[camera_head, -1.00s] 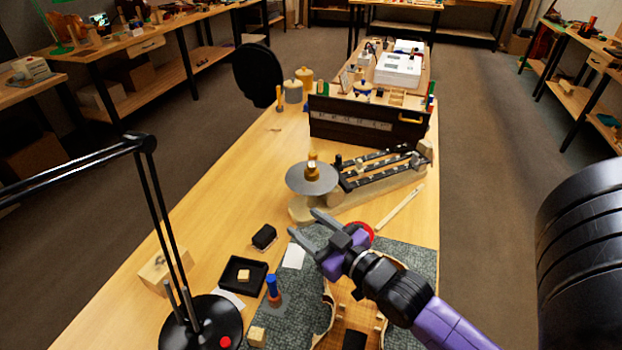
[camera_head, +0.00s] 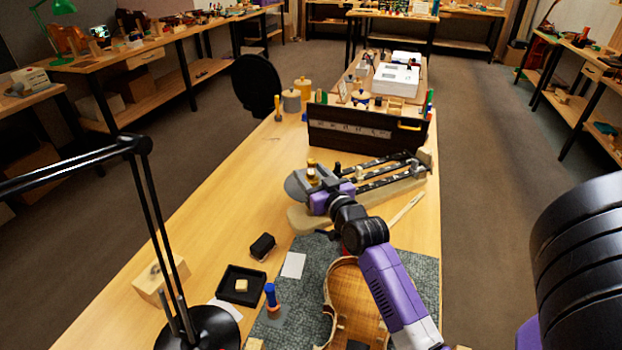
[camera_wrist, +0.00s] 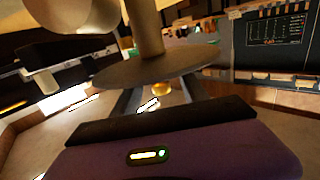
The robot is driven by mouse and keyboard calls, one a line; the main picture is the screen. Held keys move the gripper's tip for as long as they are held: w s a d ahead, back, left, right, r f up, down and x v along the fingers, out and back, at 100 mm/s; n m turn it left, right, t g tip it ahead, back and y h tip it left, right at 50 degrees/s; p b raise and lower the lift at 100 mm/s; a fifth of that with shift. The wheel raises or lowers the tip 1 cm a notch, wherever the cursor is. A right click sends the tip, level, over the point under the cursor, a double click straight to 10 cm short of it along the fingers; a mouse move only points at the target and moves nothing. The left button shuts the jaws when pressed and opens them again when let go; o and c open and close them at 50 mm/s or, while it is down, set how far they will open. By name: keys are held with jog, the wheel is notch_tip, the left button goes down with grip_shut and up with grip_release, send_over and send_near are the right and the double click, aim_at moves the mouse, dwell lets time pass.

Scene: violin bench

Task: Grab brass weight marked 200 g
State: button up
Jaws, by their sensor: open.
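The brass weight (camera_head: 312,164) stands on the round grey pan (camera_head: 296,187) of the balance on the bench. Its marking is not legible. My gripper (camera_head: 316,178) is at the pan, with its fingers open close around the weight and hiding its lower part. The wrist view looks upside down. There the pan (camera_wrist: 150,68) shows as a grey disc, and the brass weight (camera_wrist: 162,88) shows beyond and between my two fingers (camera_wrist: 160,95). I cannot tell whether either finger touches it.
The balance's dark beams (camera_head: 385,172) run right of the pan. A dark box (camera_head: 365,128) stands behind. A violin body (camera_head: 352,290) lies on the grey mat (camera_head: 425,275) under my arm. A black lamp (camera_head: 140,145) stands at the left.

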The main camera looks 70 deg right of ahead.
jog(key=shift+x, duration=1.55)
jog(key=shift+f, duration=0.15)
jog(key=shift+c, duration=0.2)
grip_shut()
